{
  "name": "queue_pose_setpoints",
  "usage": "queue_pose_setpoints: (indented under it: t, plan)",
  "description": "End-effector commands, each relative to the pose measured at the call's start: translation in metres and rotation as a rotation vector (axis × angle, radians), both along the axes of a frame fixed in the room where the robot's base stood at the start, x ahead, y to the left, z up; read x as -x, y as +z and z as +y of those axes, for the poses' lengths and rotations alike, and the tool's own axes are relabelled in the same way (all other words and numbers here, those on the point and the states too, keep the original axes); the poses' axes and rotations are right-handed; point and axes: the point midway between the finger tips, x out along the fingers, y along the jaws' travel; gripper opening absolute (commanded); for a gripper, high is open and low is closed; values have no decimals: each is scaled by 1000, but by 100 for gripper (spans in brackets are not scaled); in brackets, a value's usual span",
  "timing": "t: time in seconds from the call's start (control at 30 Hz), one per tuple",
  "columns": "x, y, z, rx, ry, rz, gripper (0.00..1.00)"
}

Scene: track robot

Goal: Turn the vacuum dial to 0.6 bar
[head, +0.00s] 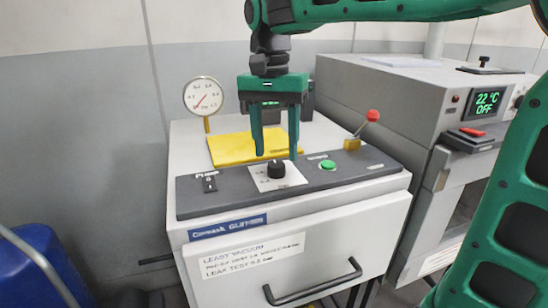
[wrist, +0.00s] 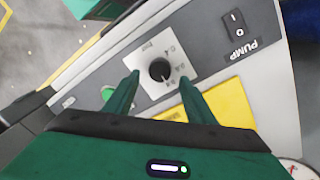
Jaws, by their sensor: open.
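The vacuum dial is a black knob (head: 276,169) on a white scale plate (head: 291,180) on the machine's dark sloping panel. In the wrist view the knob (wrist: 159,70) lies just beyond and between my fingertips, with marks around it too small to read surely. My green gripper (head: 276,157) points down with its fingers apart, above or around the knob; I cannot tell whether they touch it. A round gauge (head: 204,96) with a red needle stands at the machine's back left; its numbers are too small to read.
A pump switch (head: 209,183) is left of the dial. A green button (head: 328,164) and a red-knobbed lever (head: 372,116) are right of it. A yellow plate (head: 228,150) lies behind. A grey unit reading 22 °C OFF (head: 488,102) stands right; a blue container (head: 35,270) stands left.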

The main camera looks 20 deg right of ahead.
Motion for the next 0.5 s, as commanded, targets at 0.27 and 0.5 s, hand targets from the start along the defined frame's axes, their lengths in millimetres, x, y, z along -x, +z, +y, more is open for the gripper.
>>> queue_pose_setpoints:
  t: [0.27,0.5]
  plan:
    - [2,-27,-1,-1,1,1,50]
    - [1,-31,-1,-2,1,-1,50]
